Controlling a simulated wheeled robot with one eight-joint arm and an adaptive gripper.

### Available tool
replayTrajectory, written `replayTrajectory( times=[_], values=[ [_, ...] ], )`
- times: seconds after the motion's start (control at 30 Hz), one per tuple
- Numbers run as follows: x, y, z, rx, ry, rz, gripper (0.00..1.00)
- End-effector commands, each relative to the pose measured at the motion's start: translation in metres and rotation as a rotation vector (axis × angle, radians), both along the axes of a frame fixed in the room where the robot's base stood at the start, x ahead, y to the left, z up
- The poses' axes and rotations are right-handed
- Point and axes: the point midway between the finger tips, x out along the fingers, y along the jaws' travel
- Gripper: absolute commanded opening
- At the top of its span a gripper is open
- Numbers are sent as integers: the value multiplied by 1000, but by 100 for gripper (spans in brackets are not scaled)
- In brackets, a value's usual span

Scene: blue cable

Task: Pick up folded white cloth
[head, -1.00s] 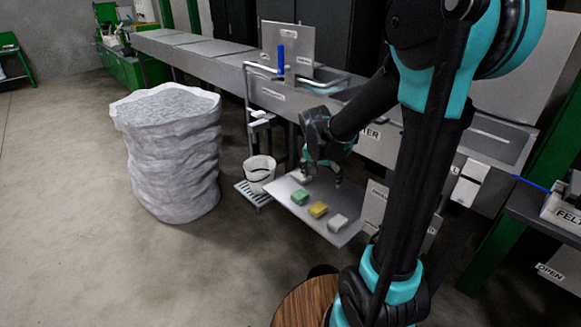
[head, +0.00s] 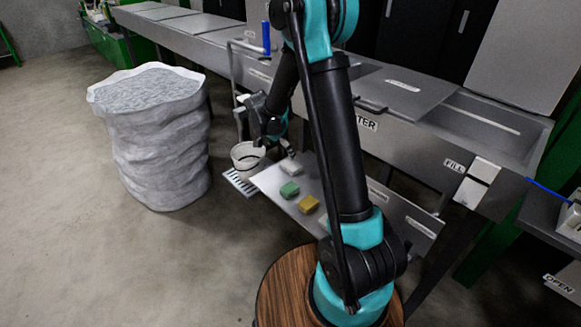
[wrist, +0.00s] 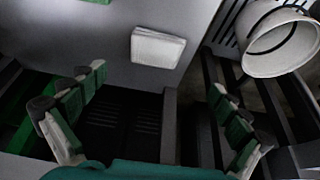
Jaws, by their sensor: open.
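A folded white cloth (head: 291,165) lies flat at the far left end of a grey shelf (head: 268,180). In the wrist view the white cloth (wrist: 157,47) lies ahead of the fingers, centred between them but beyond their tips. My gripper (head: 272,146) hangs just above and behind the cloth in the head view. In the wrist view its two fingers (wrist: 160,90) are spread wide with nothing between them. Its exact height above the cloth is unclear.
A green block (head: 289,189) and a yellow block (head: 308,204) lie beside the cloth. A white bucket (head: 247,155) stands left of the shelf and shows at upper right in the wrist view (wrist: 280,40). A large white sack (head: 155,135) stands farther left.

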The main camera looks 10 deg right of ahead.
Motion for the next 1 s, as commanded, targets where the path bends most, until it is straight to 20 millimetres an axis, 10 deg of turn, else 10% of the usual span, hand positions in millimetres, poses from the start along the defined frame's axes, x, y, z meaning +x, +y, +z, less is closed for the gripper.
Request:
replayTrajectory(
  times=[1.0],
  values=[
    [17,-34,-87,0,0,1,100]
  ],
)
